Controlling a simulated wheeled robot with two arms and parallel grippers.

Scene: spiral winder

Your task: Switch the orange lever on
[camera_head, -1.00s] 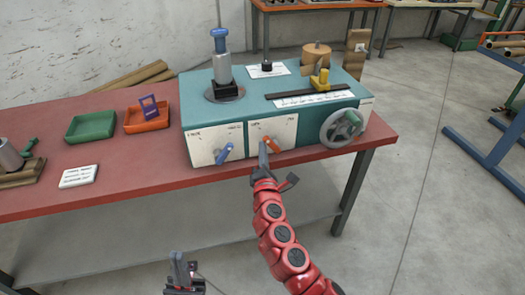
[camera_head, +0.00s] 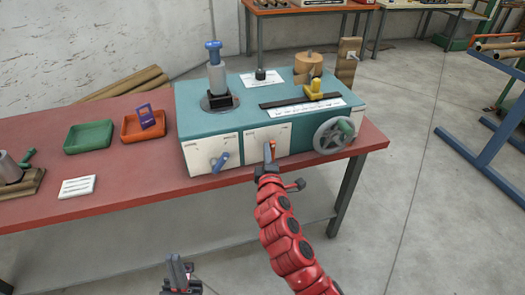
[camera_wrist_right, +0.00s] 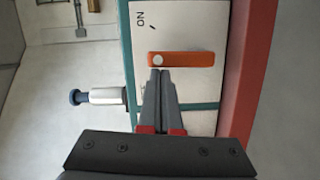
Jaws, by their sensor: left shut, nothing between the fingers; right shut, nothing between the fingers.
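The orange lever (camera_head: 273,151) is on the right white panel (camera_head: 256,140) on the front of the teal machine (camera_head: 290,108). It stands about upright along the panel. In the right wrist view the orange lever (camera_wrist_right: 188,59) lies across the picture, with a white dot at one end and the ON mark (camera_wrist_right: 140,18) beyond it. My right gripper (camera_head: 267,163) is shut and empty; in the right wrist view its fingertips (camera_wrist_right: 159,73) are at the lever's side by the dotted end, seemingly touching. My left gripper (camera_head: 178,268) is shut and empty, low in front of the table.
A blue lever (camera_head: 220,161) is on the left panel, and a handwheel (camera_head: 334,135) is at the machine's right. Green (camera_head: 89,137) and orange (camera_head: 140,128) trays, and a white card (camera_head: 77,187), lie on the red table (camera_head: 130,200). The tabletop left of the machine is partly clear.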

